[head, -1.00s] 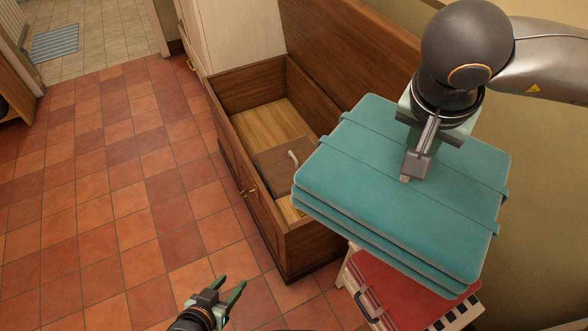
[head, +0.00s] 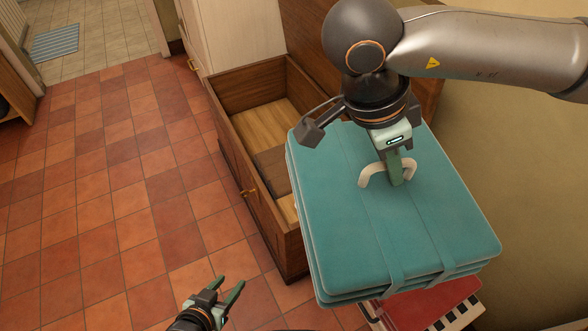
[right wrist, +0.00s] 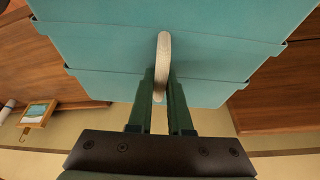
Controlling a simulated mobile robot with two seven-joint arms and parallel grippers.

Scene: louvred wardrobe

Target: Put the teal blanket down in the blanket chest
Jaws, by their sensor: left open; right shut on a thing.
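The teal blanket (head: 350,225) is a folded, strapped stack with a pale handle (head: 374,172) on top. My right gripper (head: 397,182) is shut on that handle and holds the blanket up. In the right wrist view, the handle (right wrist: 163,60) stands between the two fingers, with the blanket (right wrist: 110,45) beyond. The blanket chest (head: 264,85) is open, with a wooden floor and a brown item (head: 272,165) inside. In the head view the blanket hides the chest's right part. My left gripper (head: 229,296) is open and empty, low over the tiles.
A red case (head: 415,306) on a small stand lies below the blanket at the lower right. A pale louvred wardrobe (head: 235,35) stands behind the chest. The tiled floor (head: 100,200) left of the chest is clear.

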